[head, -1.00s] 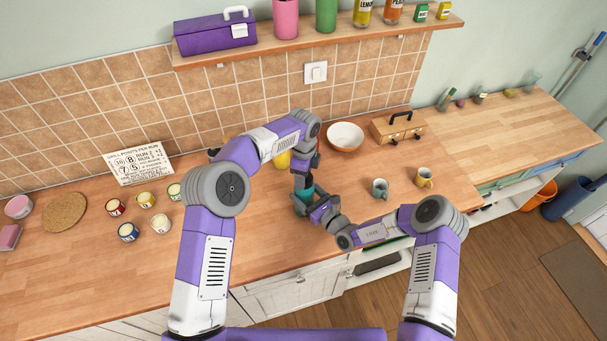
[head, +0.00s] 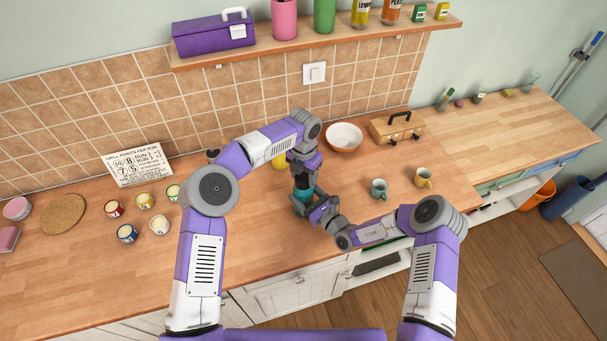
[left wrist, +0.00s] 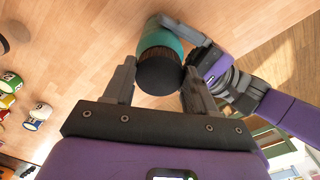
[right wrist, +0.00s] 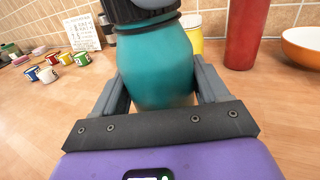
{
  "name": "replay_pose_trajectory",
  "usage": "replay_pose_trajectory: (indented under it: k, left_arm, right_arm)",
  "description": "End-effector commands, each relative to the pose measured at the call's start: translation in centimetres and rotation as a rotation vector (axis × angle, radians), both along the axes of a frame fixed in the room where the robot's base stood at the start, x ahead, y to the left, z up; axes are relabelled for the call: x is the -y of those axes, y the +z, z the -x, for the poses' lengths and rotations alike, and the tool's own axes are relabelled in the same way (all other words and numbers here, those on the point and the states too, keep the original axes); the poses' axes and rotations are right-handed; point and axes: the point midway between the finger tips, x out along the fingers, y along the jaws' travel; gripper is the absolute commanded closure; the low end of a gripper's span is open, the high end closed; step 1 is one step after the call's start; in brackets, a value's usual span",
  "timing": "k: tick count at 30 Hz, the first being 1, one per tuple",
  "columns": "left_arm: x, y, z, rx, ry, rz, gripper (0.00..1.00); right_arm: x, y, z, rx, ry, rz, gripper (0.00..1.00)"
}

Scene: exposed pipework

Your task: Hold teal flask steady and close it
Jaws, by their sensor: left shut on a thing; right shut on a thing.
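The teal flask (head: 304,191) stands upright on the wooden counter, partly hidden by my grippers in the head view. Its teal body (right wrist: 155,65) fills the middle of the right wrist view. My right gripper (right wrist: 153,88) is shut on the body from the side, one finger on each side. A black ribbed cap (left wrist: 160,76) is at the flask's top. My left gripper (left wrist: 155,72) comes down from above and is shut on this cap. The joint between cap and flask is too small to tell whether it is fully tight.
A red container (right wrist: 242,35) and a yellow object (head: 279,161) stand close behind the flask. An orange bowl (head: 344,138) and a wooden box (head: 397,128) are at the back right. Two mugs (head: 378,188) stand to the right. Several small tins (head: 128,232) are at left.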

Motion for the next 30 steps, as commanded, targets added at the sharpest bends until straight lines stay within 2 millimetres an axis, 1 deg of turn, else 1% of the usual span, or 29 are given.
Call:
replay_pose_trajectory:
  k: [3,11,12,17,25,28,30]
  left_arm:
    - [0.0,0.0,0.1,-0.001,-0.049,0.002,0.72]
    - [0.0,0.1,0.0,0.0,-0.053,0.0,0.72]
    - [0.0,0.1,0.0,0.0,-0.053,0.0,0.43]
    - [0.0,0.1,0.0,0.0,-0.052,0.0,0.19]
    - [0.0,0.1,0.0,0.001,-0.051,0.001,0.19]
    - [0.0,1.0,0.0,0.002,-0.05,0.0,0.19]
    - [0.0,2.0,-0.1,0.003,-0.05,0.001,0.19]
  right_arm:
    - [0.0,0.0,0.0,-0.001,-0.001,0.0,1.0]
    - [0.0,0.0,0.0,-0.002,-0.001,0.001,1.0]
    - [0.0,0.0,0.0,-0.001,-0.001,0.0,1.0]
    - [0.0,0.0,0.0,-0.001,-0.001,0.0,1.0]
    - [0.0,0.0,0.0,-0.001,-0.001,0.0,1.0]
    - [0.0,0.0,0.0,-0.001,-0.001,0.0,1.0]
    - [0.0,0.0,0.0,-0.001,-0.001,0.0,1.0]
